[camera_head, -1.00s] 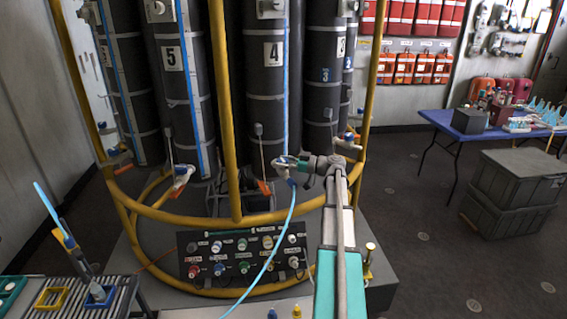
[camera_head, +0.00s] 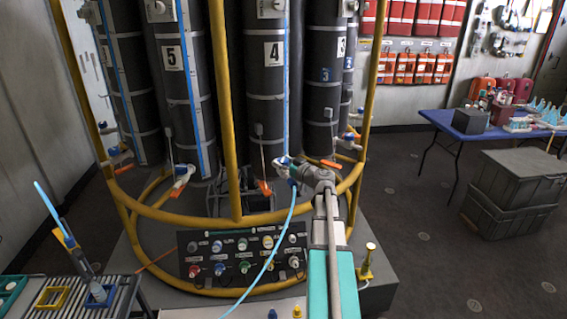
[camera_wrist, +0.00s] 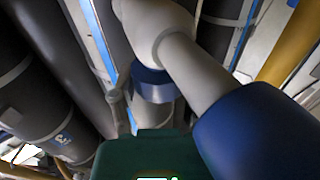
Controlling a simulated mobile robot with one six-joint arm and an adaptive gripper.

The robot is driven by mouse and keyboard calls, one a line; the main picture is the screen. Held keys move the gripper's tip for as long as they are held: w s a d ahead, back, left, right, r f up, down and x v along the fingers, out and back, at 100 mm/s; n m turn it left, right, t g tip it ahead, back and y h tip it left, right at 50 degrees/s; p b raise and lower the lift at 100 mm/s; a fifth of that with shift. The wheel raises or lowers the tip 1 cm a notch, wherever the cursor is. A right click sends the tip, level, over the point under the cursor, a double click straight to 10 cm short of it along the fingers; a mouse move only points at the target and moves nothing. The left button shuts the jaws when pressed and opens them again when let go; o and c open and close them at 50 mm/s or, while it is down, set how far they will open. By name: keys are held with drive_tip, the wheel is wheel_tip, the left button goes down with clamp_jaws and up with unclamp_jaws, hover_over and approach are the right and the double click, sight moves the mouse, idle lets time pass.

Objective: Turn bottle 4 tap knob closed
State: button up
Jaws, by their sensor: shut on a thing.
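Bottle 4 (camera_head: 265,100) is a tall dark cylinder with a white "4" label and a blue strip down its side. Its tap (camera_head: 283,163), white and blue, sits low in front of it, with a light blue hose (camera_head: 272,255) hanging below. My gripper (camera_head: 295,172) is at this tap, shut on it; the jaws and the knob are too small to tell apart. In the wrist view a white tap body (camera_wrist: 192,72) with blue collars fills the middle, close to the camera. The knob's exact angle is hidden.
A yellow rail (camera_head: 190,217) curves around the bottles, with an upright post (camera_head: 224,110) left of bottle 4. Bottle 5 (camera_head: 172,90) stands to the left. A connector panel (camera_head: 243,255) sits below. A blue table (camera_head: 440,119) and grey crates (camera_head: 515,178) are at right.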

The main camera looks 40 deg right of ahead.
drive_tip(key=shift+m+h, duration=0.3)
drive_tip(key=shift+h, duration=0.2)
drive_tip(key=shift+w, duration=0.1)
drive_tip(key=o, duration=1.2)
drive_tip(key=shift+a, duration=0.1)
drive_tip(key=shift+c, duration=0.2)
drive_tip(key=shift+s, duration=0.2)
drive_tip(key=s, duration=1.1)
drive_tip(key=shift+s+d, duration=0.25)
drive_tip(key=shift+s, duration=0.1)
